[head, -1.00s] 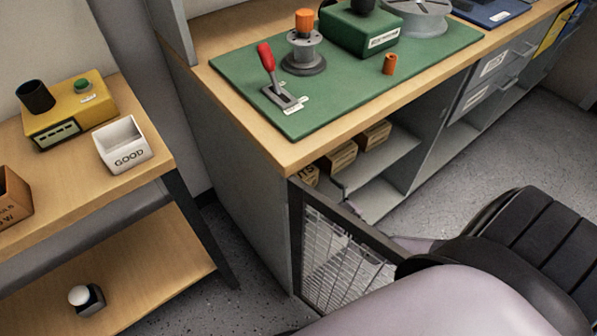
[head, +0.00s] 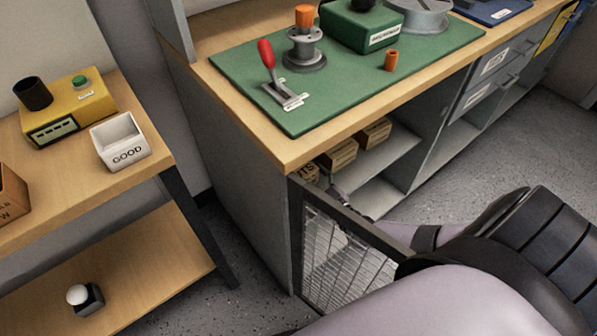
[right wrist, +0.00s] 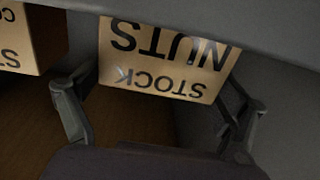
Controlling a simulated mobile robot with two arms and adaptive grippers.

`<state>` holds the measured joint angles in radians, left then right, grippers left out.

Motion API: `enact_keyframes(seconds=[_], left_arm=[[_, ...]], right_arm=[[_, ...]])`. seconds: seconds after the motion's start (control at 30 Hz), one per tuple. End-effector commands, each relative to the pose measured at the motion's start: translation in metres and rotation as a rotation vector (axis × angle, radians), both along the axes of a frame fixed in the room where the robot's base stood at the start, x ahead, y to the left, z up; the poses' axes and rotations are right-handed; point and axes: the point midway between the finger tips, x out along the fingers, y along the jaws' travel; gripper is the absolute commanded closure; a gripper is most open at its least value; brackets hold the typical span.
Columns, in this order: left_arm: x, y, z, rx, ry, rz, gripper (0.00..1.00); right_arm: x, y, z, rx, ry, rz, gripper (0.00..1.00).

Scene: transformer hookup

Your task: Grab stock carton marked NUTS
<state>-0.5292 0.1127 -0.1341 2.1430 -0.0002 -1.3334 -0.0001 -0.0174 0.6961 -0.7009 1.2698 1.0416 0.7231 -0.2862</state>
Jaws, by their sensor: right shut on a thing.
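The stock carton marked NUTS (right wrist: 165,60) is tan cardboard and fills the upper middle of the right wrist view, its lettering upside down. My right gripper (right wrist: 160,88) has a finger at each side of the carton and is shut on it. In the head view, the NUTS carton (head: 308,174) shows only in part inside the cabinet, behind the bench edge and the mesh door. My right gripper (head: 338,197) reaches in beside it there, mostly hidden by the door frame. My left gripper is out of view.
Two more cartons (head: 340,153) stand on the cabinet shelf; one also shows at the left in the right wrist view (right wrist: 32,40). The open mesh door (head: 345,262) stands close to my right arm. The bench top (head: 295,155) overhangs the shelf.

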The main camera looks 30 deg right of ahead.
Motion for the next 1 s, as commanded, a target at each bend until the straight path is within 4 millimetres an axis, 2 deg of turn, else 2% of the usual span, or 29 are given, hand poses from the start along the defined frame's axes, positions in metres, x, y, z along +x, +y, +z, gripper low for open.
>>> enact_keyframes(seconds=[0.07, 0.53, 0.93, 1.0], left_arm=[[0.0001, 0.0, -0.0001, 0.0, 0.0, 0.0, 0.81], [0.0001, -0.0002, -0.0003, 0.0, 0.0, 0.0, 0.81], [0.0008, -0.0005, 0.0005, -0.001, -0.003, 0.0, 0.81], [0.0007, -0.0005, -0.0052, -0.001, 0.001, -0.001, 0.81]], right_arm=[[-0.0001, 0.0001, 0.0, 0.001, 0.0, 0.0, 0.28], [-0.0002, 0.0001, -0.0001, 0.002, 0.0, 0.0, 0.59], [0.0009, -0.0001, 0.0061, 0.002, -0.006, -0.001, 0.59], [0.0008, -0.0002, 0.0094, 0.002, -0.006, -0.001, 0.59]])
